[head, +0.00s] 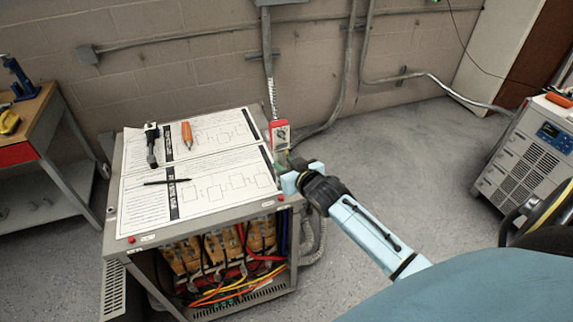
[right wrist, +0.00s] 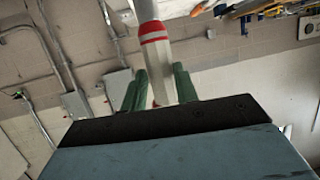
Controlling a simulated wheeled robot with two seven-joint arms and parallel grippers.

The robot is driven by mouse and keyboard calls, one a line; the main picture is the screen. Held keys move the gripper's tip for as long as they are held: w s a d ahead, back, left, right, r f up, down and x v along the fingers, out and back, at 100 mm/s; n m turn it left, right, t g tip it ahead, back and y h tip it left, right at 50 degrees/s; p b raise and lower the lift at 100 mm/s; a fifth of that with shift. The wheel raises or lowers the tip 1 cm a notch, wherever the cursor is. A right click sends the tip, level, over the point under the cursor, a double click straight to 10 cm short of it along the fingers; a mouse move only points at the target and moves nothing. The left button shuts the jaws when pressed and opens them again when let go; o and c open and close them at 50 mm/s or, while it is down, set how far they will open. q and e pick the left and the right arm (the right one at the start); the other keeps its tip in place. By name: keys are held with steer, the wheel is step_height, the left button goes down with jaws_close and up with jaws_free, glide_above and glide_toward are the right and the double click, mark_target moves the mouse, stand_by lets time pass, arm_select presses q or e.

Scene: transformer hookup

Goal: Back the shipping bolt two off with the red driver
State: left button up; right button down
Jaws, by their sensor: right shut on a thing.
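My right gripper (head: 292,165) is at the right edge of the grey cabinet's top (head: 135,225). In the right wrist view its green fingers (right wrist: 160,88) are shut on a pale handle with red and white bands (right wrist: 154,38), which looks like the red driver. Its tip is hidden in both views. Red bolt heads sit at the cabinet's near left corner (head: 131,239) and near right corner (head: 281,197); I cannot tell which is bolt two. My left gripper is out of view.
Printed sheets (head: 215,160), an orange tool (head: 187,134), a black tool (head: 151,145) and a black pen (head: 168,181) lie on the cabinet. Wiring fills its open front (head: 225,260). A workbench (head: 40,130) stands left, a grey instrument (head: 525,150) right. Floor between is clear.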

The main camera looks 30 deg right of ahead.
steer(key=shift+r, duration=0.15)
step_height(320, 180, down, 5)
steer(key=b, duration=0.3)
stand_by(1.0)
steer(key=shift+f+b, duration=0.45)
steer(key=shift+f, duration=0.5)
